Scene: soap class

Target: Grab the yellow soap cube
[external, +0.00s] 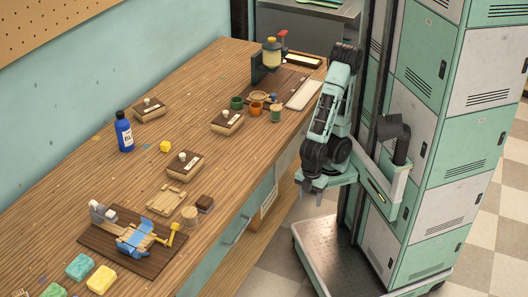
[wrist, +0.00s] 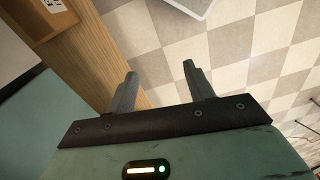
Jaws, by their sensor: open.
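A small yellow cube (external: 165,147) sits on the wooden workbench (external: 200,85), to the right of a blue bottle (external: 126,132). A larger yellow block (external: 101,279) lies at the near left of the bench. My gripper (external: 310,196) hangs off the bench's right side, over the floor and far from the small cube. In the wrist view my gripper (wrist: 160,70) has its two fingers apart, with only floor between them. Neither yellow thing shows in the wrist view.
Several brown boxes (external: 184,165) with labels stand on the bench around the cube. A blue-strapped wooden device (external: 135,238) and a green block (external: 79,266) are nearer. Cups (external: 257,109) stand farther back. Lockers (external: 440,110) rise at the right.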

